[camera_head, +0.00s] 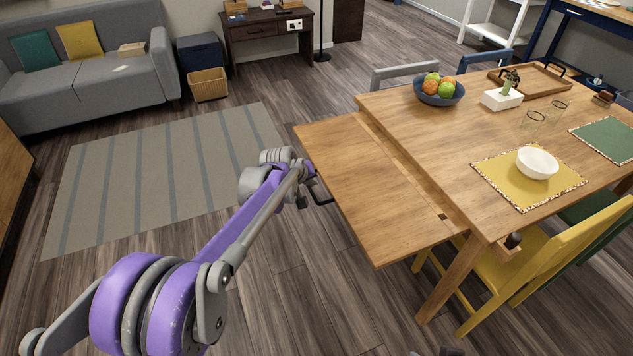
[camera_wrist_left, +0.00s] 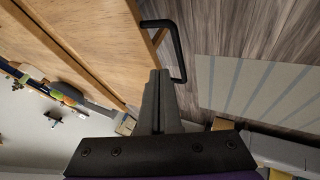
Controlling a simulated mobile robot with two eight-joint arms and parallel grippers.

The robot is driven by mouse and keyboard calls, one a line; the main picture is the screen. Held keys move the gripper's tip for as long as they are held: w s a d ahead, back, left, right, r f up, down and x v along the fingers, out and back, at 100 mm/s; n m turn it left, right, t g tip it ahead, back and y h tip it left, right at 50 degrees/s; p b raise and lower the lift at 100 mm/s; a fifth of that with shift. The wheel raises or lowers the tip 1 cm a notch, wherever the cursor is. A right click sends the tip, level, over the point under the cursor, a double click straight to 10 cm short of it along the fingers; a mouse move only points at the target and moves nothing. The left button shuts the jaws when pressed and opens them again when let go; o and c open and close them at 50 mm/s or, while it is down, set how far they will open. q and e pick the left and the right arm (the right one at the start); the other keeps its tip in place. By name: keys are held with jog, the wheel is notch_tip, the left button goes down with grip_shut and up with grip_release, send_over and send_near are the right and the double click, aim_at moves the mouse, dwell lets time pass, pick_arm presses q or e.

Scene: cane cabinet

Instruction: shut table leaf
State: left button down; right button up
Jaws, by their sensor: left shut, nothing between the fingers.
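The wooden table leaf (camera_head: 385,187) sticks out from the left side of the wooden table (camera_head: 428,135), slightly below its top. In the left wrist view the leaf (camera_wrist_left: 95,35) fills the upper left. A black bar handle (camera_wrist_left: 177,45) stands out from its outer edge. My left gripper (camera_head: 308,172) is at the leaf's outer edge, by the handle. In the wrist view its fingers (camera_wrist_left: 159,76) are shut with nothing between them, their tips beside the handle's lower end. I cannot tell whether they touch it.
A fruit bowl (camera_head: 439,90), a white bowl (camera_head: 537,161) and a wooden tray (camera_head: 530,82) stand on the table. A yellow chair (camera_head: 540,262) stands at its near side. Left of the leaf are a striped rug (camera_head: 165,175) and open floor; a grey sofa (camera_head: 90,85) stands behind.

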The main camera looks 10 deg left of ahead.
pick_arm(q)
jog(key=b+x, duration=0.1)
jog(key=x, duration=0.7)
jog(key=shift+w+f, duration=0.2)
jog(key=shift+f, duration=0.1)
pick_arm(e)
jog(key=shift+f, duration=0.8)
pick_arm(q)
jog(key=shift+d, duration=0.2)
